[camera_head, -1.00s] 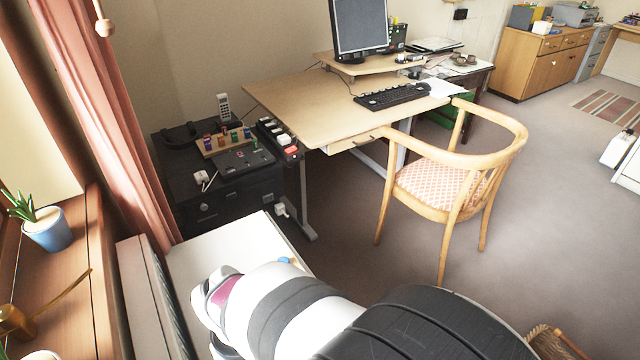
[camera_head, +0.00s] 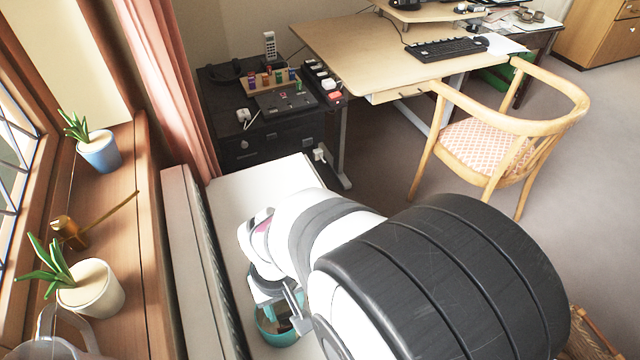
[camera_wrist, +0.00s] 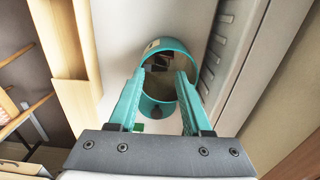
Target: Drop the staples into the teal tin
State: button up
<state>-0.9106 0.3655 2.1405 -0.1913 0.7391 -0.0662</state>
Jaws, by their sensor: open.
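The teal tin (camera_head: 268,335) stands on the white surface, partly hidden by my arm in the head view. In the wrist view the tin (camera_wrist: 153,108) is seen from above with its mouth open. Small dark and brownish pieces (camera_wrist: 157,62) show inside it; I cannot tell for sure whether they are the staples. My gripper (camera_wrist: 162,72) is open, its two teal fingers apart over the tin's mouth, with nothing visible held between them. No other staples can be made out.
The white top (camera_head: 232,195) is clear at its far end. A ridged radiator (camera_head: 195,270) and a wooden sill with potted plants (camera_head: 90,287) run along the left. A black cabinet (camera_head: 262,143), a desk (camera_head: 345,50) and a wooden chair (camera_head: 480,147) stand beyond.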

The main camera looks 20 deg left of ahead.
notch_tip(320, 180, up, 16)
jog(key=d+m, duration=0.6)
jog(key=d, duration=0.6)
jog(key=s+d+f+m+y, duration=0.1)
jog(key=s+d+f+m, duration=0.3)
jog(key=s+d+m, duration=0.3)
jog(key=d+m, duration=0.1)
jog(key=d, duration=0.2)
jog(key=shift+d+m+y, duration=0.15)
jog(key=shift+m+y, duration=0.15)
jog(key=shift+y, duration=0.1)
